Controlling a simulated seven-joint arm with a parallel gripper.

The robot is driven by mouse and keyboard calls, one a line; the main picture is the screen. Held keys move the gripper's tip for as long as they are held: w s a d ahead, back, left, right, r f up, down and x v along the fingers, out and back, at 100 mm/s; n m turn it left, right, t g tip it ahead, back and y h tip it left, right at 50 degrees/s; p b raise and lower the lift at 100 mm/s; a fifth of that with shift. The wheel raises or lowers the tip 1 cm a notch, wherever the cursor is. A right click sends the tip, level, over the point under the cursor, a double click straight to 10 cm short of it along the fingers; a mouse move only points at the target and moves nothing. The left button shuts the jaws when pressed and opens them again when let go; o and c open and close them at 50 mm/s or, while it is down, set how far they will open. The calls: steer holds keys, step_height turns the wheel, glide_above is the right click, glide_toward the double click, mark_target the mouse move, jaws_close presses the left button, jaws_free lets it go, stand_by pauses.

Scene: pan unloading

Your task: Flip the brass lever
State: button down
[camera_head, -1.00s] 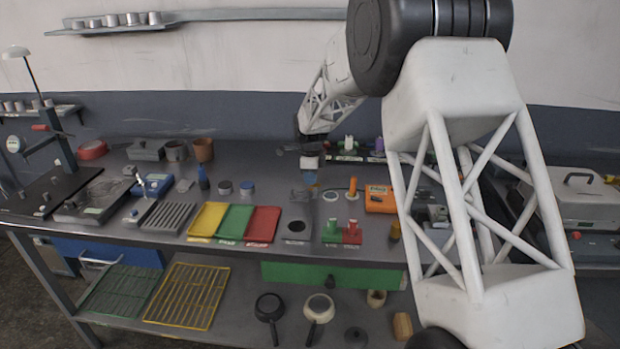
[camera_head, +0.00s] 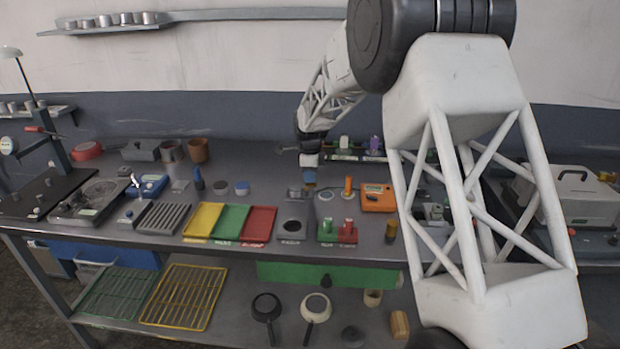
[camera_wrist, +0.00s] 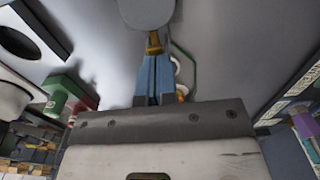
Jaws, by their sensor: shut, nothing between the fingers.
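A small brass-coloured piece (camera_wrist: 154,43), which looks like the brass lever, shows in the wrist view just beyond my fingertips, in front of a round grey disc (camera_wrist: 147,12). My gripper (camera_wrist: 154,60) has its blue fingers shut together with nothing between them. The tips are right at the brass piece; I cannot tell whether they touch it. In the head view my gripper (camera_head: 309,184) points down over the workbench, behind the grey plate with a round hole (camera_head: 292,226). I cannot make out the lever in the head view.
Near my gripper stand an orange upright piece (camera_head: 348,186), an orange box (camera_head: 378,198) and a green-and-red block pair (camera_head: 337,232). Yellow, green and red trays (camera_head: 259,223) lie to the left. Purple and green items (camera_head: 376,144) stand behind. The bench (camera_head: 170,255) is crowded.

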step_height(320, 180, up, 13)
steer(key=shift+r, duration=0.2)
stand_by(0.4)
steer(key=shift+d, duration=0.1)
stand_by(0.3)
steer(key=shift+w+d+r, duration=0.1)
steer(key=shift+w+d, duration=0.1)
steer(key=shift+d, duration=0.7)
step_height(320, 180, down, 14)
stand_by(0.8)
